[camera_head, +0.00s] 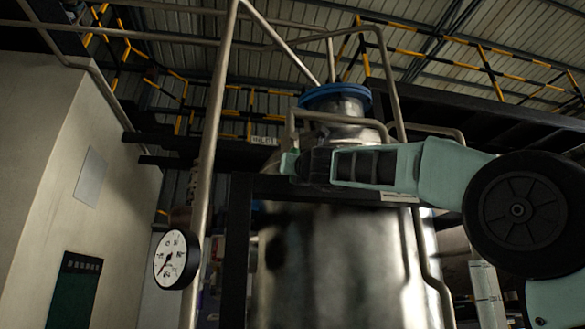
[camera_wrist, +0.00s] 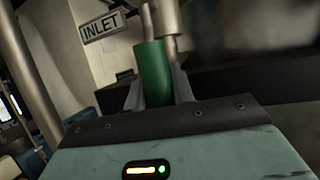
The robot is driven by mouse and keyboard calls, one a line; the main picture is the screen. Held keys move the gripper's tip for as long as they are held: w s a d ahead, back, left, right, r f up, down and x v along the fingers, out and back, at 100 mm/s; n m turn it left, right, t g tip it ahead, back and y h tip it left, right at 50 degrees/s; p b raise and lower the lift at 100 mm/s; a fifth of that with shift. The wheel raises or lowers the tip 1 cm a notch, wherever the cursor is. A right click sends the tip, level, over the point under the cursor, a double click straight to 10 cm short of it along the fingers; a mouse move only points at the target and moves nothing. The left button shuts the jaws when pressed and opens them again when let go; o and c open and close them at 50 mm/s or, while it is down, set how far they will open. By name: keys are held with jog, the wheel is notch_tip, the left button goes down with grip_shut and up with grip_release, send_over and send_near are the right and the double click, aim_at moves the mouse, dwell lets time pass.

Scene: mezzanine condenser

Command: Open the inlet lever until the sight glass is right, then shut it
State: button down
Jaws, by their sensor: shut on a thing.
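In the wrist view, the green grip of the inlet lever (camera_wrist: 153,74) stands between my two grey fingers. My gripper (camera_wrist: 158,92) is shut on it. A metal rod continues above the grip. A white INLET sign (camera_wrist: 103,24) is up and left of it. In the head view, my gripper (camera_head: 294,165) reaches left across the front of the large steel vessel, and my arm hides the lever's mounting. A small pale label (camera_head: 264,141) is just above and left of it. I cannot make out the sight glass or its level in either view.
A round white gauge (camera_head: 176,259) hangs at lower left beside a tall vertical pipe (camera_head: 211,150). The steel vessel (camera_head: 340,265) with a blue-rimmed top fills the middle. A dark beam (camera_head: 330,190) runs just below my gripper. Yellow-black railings (camera_head: 440,55) stand above.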

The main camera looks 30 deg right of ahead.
jog(key=c, duration=1.2)
grip_release()
jog(key=shift+a, duration=0.1)
jog(key=b+v, duration=0.7)
jog(key=v, duration=1)
jog(key=shift+s, duration=0.25)
